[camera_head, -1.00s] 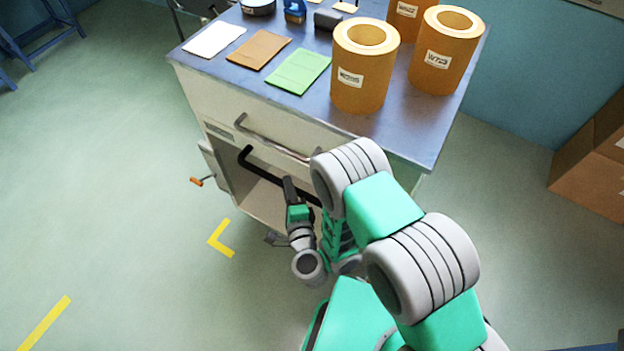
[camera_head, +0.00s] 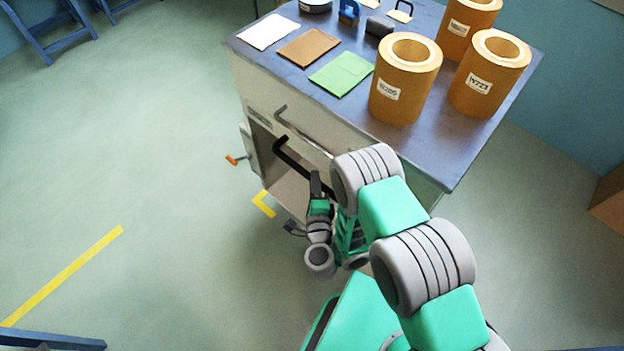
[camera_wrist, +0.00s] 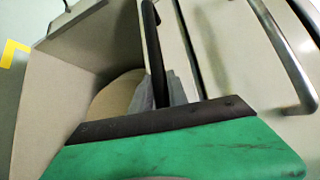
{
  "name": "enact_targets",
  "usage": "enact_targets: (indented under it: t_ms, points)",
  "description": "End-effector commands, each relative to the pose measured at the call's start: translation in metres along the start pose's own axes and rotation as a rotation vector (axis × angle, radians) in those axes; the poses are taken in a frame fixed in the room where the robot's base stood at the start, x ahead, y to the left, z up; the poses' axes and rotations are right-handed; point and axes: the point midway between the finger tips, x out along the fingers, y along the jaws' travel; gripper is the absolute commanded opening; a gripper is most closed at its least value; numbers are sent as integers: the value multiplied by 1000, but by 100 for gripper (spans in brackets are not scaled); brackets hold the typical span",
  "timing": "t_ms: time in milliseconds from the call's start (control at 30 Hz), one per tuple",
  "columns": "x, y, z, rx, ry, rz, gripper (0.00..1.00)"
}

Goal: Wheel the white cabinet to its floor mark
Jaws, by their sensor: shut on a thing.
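The white cabinet (camera_head: 246,85) with a dark blue-grey top stands in the upper middle of the head view, turned at an angle. Below its silver drawer handle is a black handle (camera_head: 296,165). My gripper (camera_head: 315,183) is at this black handle. In the wrist view the black handle (camera_wrist: 152,45) runs down between the grey fingers of my gripper (camera_wrist: 165,92), which is shut on it. A yellow corner mark (camera_head: 263,204) lies on the floor at the cabinet's lower left, and it shows at the left edge of the wrist view (camera_wrist: 10,53).
Orange-brown rolls (camera_head: 405,80), coloured sheets and small items stand on the cabinet top. A long yellow floor line (camera_head: 65,275) lies at left. Blue frames (camera_head: 45,35) are at top left, and a cardboard box (camera_head: 608,200) is at the right edge. The left floor is open.

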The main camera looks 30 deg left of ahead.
Motion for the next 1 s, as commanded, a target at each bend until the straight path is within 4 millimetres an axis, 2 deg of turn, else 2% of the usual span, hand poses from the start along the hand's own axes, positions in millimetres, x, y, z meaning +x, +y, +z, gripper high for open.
enact_targets:
  t_ms: [500,533,600,767,1000]
  points:
    - [-4,2,-2,1,8,1,0]
    - [-4,2,-2,1,8,1,22]
    - [-4,2,-1,1,8,1,28]
    - [-4,1,-1,1,8,0,41]
    - [-4,0,-1,1,8,-1,41]
